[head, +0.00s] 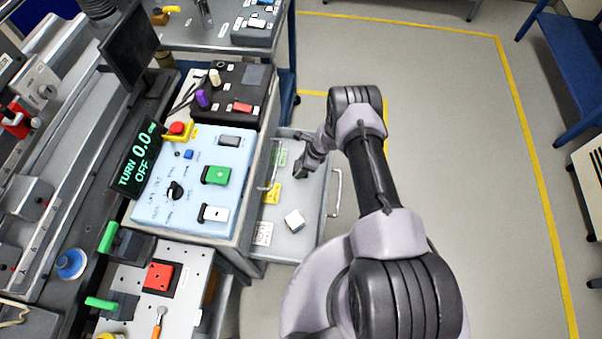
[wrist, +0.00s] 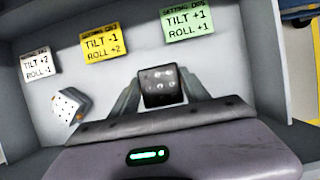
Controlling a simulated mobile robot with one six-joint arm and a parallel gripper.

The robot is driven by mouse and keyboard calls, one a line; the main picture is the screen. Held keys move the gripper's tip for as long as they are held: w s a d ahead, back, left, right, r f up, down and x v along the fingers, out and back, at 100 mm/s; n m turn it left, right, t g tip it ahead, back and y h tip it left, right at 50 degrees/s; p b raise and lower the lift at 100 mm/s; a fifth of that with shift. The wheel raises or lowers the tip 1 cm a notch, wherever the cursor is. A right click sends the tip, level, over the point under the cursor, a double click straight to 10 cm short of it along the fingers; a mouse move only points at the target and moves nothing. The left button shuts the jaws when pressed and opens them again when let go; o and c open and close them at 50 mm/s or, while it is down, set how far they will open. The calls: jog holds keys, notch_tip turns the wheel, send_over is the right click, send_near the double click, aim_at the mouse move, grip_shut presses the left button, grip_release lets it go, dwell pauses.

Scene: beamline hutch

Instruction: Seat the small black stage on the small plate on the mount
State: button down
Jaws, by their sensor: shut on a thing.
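My gripper (wrist: 162,92) is shut on a small black block with pale dots on its face, which I take as the small black stage (wrist: 161,84). In the head view my gripper (head: 301,172) is over the open grey drawer, and the stage cannot be told apart from the dark fingers there. Whether the stage is clear of the drawer floor, I cannot tell. I cannot identify the small plate or its mount for sure. A red square piece (head: 159,277) sits on a black base on the perforated board at the lower left.
The drawer (head: 316,204) holds a white block with holes (head: 294,220) and green (wrist: 188,20), yellow (wrist: 105,43) and white (wrist: 39,65) setting cards. A pale blue control panel (head: 185,218) and green-handled clamps (head: 108,237) stand to the left.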

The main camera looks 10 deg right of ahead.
notch_tip(320, 180, down, 4)
jog(key=shift+r+b, duration=0.15)
jog(key=shift+b, duration=0.75)
jog(key=shift+r, duration=0.2)
jog(key=shift+f, duration=0.2)
jog(key=c, duration=0.5)
grip_release()
